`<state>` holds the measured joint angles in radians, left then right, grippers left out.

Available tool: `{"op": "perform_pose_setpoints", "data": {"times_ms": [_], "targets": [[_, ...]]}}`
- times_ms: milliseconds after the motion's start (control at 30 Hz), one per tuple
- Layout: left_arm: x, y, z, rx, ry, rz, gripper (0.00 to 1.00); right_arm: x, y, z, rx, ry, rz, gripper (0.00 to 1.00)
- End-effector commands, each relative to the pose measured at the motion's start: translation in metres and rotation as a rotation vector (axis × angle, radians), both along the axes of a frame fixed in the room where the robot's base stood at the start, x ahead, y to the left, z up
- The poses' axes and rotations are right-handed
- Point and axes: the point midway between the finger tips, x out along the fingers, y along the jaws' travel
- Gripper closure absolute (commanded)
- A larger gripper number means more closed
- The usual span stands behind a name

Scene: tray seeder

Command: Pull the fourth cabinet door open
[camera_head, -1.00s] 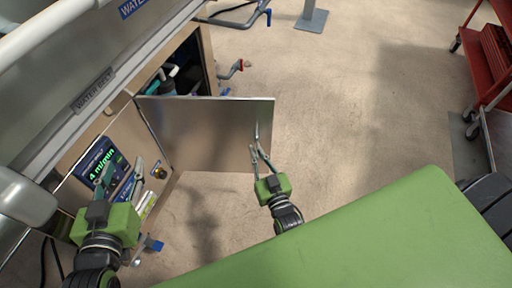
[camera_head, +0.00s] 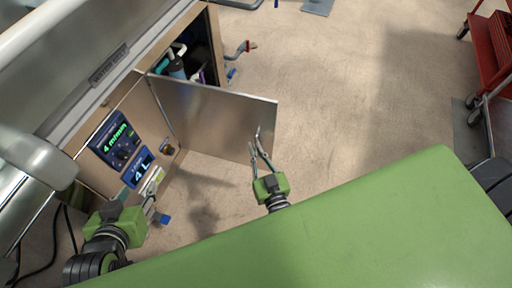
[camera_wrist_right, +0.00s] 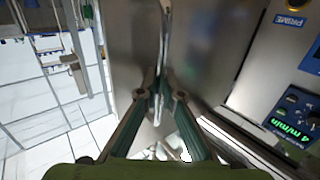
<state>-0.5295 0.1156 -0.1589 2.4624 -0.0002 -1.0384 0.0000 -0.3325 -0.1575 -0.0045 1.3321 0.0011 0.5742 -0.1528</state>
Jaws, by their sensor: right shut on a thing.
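The cabinet door (camera_head: 215,115) is a plain metal panel and stands swung wide out from the machine. Behind it, the cabinet opening (camera_head: 206,52) shows tubes and a dark blue bottle-like part (camera_head: 177,69). My right gripper (camera_head: 260,145) is at the door's free edge. In the right wrist view its fingers (camera_wrist_right: 160,90) close on a slim upright handle (camera_wrist_right: 164,40) on the door. My left gripper (camera_head: 151,207) is low in front of the machine, below the panel displays, apart from the door. Its fingers are small and partly hidden, so I cannot tell if they are open.
Blue display boxes (camera_head: 114,139) sit on the machine front left of the door. A red-handled valve (camera_head: 245,47) sticks out beyond the cabinet. A red cart (camera_head: 488,60) stands at the far right. The floor (camera_head: 340,80) right of the door is clear.

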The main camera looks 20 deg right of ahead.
Motion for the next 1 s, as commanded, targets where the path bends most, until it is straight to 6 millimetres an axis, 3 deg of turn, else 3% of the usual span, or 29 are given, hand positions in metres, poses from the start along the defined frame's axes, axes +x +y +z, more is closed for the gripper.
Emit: {"op": "perform_pose_setpoints", "data": {"times_ms": [33,100,133,533,667,1000], "targets": [[0.000,0.000,0.000,0.000,0.000,0.000,0.60,0.000,0.000,0.000,-0.002,-0.001,0.001,1.00],[0.000,0.000,0.000,0.000,0.000,0.000,0.60,0.000,0.000,0.000,-0.001,-0.001,0.001,0.80],[0.000,0.000,0.000,0.000,-0.001,0.000,0.60,0.000,0.000,0.000,-0.001,-0.001,0.000,0.76],[0.000,-0.001,0.001,-0.002,-0.003,-0.002,0.60,-0.005,0.000,0.000,-0.001,0.000,-0.001,0.76],[0.000,-0.001,0.001,-0.001,-0.003,-0.001,0.60,-0.024,0.001,-0.002,-0.001,0.004,0.000,0.76],[0.000,0.000,0.000,-0.001,-0.002,-0.001,0.60,-0.094,0.004,-0.001,-0.001,0.003,0.000,0.76]]}}
